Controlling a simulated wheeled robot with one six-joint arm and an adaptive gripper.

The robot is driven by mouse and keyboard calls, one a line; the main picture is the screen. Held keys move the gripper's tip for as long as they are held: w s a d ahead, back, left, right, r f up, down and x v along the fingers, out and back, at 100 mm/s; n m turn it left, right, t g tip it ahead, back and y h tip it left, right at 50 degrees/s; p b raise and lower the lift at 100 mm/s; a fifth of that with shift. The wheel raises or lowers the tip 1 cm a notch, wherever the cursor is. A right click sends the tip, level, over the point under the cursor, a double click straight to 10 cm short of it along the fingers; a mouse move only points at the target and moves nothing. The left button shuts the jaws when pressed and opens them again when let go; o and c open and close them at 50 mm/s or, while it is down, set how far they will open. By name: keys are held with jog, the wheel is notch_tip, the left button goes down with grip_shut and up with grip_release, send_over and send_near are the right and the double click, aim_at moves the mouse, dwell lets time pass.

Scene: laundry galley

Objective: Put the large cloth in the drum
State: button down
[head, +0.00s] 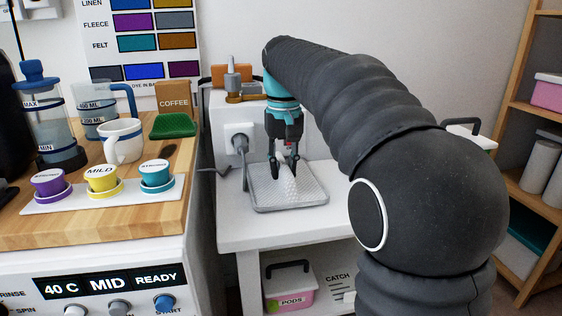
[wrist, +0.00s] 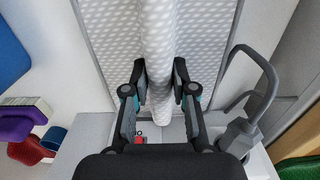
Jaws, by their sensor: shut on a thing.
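The large cloth (head: 289,188) is pale grey with white dots. It lies spread flat on the white side table, apparently in a shallow grey tray (head: 290,208), with its middle pinched up into a ridge. My gripper (head: 285,163) points down from above and is shut on that ridge. In the wrist view the raised fold of the cloth (wrist: 157,45) runs between the two fingers (wrist: 160,85), and the rest stays spread to both sides. The drum is not in view; only the machine's control panel (head: 115,285) shows.
A wooden counter (head: 95,222) at left holds three labelled cups, a white mug (head: 123,141) and jugs. A white socket box (head: 238,140) stands behind the cloth. A pink PODS box (head: 289,290) sits below. Wooden shelves (head: 515,105) stand at right.

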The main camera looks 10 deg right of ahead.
aim_at(283, 161)
jog(key=shift+w+f+b, duration=0.35)
jog(key=shift+w+b, duration=0.1)
jog(key=shift+w, duration=0.2)
jog(key=shift+s+d, duration=0.1)
jog(key=shift+s, duration=0.1)
jog(key=c, duration=0.9)
grip_release()
jog(key=shift+f, duration=0.1)
jog(key=shift+c, duration=0.2)
notch_tip(283, 161, up, 12)
jog(key=p, duration=0.1)
